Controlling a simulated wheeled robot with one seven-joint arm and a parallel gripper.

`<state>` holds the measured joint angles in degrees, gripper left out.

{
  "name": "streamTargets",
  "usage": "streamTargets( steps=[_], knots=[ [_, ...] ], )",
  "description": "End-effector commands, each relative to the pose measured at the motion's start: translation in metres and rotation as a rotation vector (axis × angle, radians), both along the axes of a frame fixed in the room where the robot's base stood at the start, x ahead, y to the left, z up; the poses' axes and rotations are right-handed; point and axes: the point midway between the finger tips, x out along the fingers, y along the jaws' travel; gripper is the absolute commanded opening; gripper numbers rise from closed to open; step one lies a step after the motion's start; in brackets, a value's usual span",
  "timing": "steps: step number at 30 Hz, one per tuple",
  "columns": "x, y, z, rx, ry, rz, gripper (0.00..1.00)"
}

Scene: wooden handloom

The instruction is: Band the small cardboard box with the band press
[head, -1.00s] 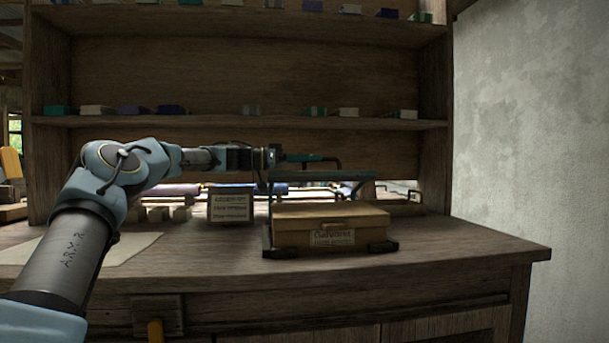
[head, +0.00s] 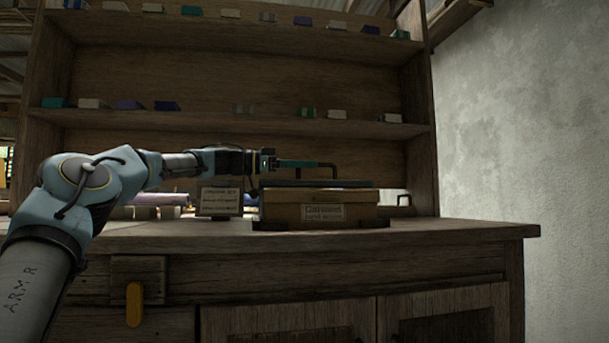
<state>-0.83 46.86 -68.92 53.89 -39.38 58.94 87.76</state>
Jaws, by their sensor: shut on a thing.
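The small cardboard box (head: 285,214), brown with a pale printed label on its front, sits in the band press on the bench. The press's dark flat plate (head: 315,184) lies level along the top of the box, with no clear gap between them. The press's green handle (head: 297,163) and its bent black rod stand just above the plate. My gripper (head: 272,161) comes in from the left and is shut on the handle's left end. The fingertips are small and dark, so their exact hold is hard to see. I cannot make out a band around the box.
A printed card (head: 220,201) stands left of the press on the bench (head: 440,230). Shelves (head: 380,128) with several small coloured blocks rise behind. A yellow-orange handle (head: 134,304) hangs on the bench front. The bench's right end is clear, near a grey wall (head: 530,130).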

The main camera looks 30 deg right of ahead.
Motion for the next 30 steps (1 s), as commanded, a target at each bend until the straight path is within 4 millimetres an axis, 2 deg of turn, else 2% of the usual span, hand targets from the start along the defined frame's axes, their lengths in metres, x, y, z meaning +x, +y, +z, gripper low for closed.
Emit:
streamTargets(
  steps=[1, 19, 20, 21, 27, 30],
  knots=[
    [0.0012, 0.0013, -0.0062, -0.001, -0.008, 0.004, 0.0],
    [-0.0025, 0.0018, -0.0091, 0.0, -0.025, -0.004, 0.0],
    [-0.0025, 0.0017, -0.0093, 0.0, -0.025, -0.004, 0.22],
    [-0.0024, 0.0017, -0.0092, 0.0, -0.025, -0.003, 0.27],
    [-0.0028, 0.0013, -0.0069, -0.003, -0.025, -0.001, 0.47],
    [-0.0029, 0.0012, -0.0061, -0.005, -0.025, 0.0, 0.47]
  ],
)
